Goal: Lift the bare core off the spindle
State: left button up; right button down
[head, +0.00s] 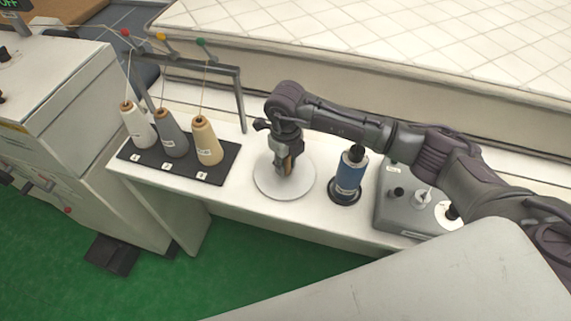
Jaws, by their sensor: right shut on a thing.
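My right gripper (286,168) points down over a round white disc (268,185) on the narrow white table. It is shut on a small tan-brown piece (291,163), which looks like the bare core. The fingers cover most of it, and I cannot tell whether its lower end touches the disc. No spindle shows under it. A grey machine (388,212) to the right carries small white discs and a dark knob, partly hidden by my right arm; I cannot tell whether one is the spindle. My left gripper is out of view.
A blue thread cone (349,176) stands on a black base, right of the disc. White, grey and beige cones (207,142) stand on a black board (182,178) at left, under a thread frame (240,100). A quilted mattress (380,40) lies behind.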

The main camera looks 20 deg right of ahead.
notch_tip(320, 180, up, 17)
jog(key=b, duration=0.3)
dwell(0.4)
